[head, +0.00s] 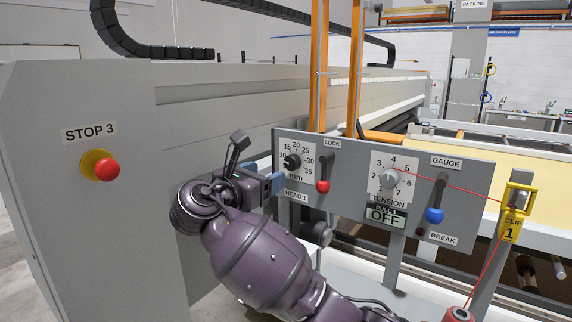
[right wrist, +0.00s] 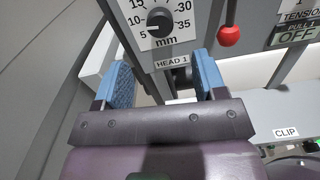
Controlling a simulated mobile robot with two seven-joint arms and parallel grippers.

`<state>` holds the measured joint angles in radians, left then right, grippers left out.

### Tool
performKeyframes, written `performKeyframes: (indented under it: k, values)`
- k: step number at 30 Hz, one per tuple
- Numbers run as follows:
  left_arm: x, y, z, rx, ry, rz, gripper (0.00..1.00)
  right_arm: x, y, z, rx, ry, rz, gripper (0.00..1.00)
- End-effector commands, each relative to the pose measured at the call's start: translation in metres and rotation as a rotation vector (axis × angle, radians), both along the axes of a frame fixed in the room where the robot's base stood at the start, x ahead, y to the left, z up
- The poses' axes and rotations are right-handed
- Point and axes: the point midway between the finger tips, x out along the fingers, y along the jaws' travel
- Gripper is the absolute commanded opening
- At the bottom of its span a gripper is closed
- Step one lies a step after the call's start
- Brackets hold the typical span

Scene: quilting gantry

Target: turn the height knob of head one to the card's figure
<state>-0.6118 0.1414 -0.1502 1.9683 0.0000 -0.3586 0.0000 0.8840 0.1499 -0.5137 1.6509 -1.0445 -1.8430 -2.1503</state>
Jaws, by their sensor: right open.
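The height knob (head: 292,161) is a black round knob on a white mm dial above the HEAD 1 label, on the grey panel. In the right wrist view the knob (right wrist: 160,21) has a pale mark that seems to point lower left, near the 5. My right gripper (head: 270,174) is just left of the dial in the head view. In the right wrist view its blue-padded fingers (right wrist: 163,75) are wide apart and empty, below the knob and not touching it. No card with a height figure can be made out. My left gripper is not in view.
Right of the knob is a red-tipped LOCK lever (head: 323,173). A red stop button (head: 106,170) is on the grey housing at left.

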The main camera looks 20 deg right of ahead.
Motion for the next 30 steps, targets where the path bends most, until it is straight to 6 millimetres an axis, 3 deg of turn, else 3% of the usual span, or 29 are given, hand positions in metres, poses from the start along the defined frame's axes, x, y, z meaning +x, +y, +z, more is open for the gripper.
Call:
performKeyframes:
  k: [6, 13, 28, 30]
  values:
    - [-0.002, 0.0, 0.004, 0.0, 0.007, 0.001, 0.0, 0.024, -0.032, 0.001, -0.002, 0.001, -0.004, 0.65]
    - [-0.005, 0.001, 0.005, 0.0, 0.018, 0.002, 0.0, 0.043, -0.056, 0.0, 0.0, 0.001, -0.002, 0.65]
    - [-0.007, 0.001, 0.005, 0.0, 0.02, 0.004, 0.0, 0.051, -0.066, 0.0, 0.001, -0.001, 0.0, 0.65]
    - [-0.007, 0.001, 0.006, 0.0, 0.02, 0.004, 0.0, 0.051, -0.066, 0.0, 0.001, -0.001, 0.0, 0.54]
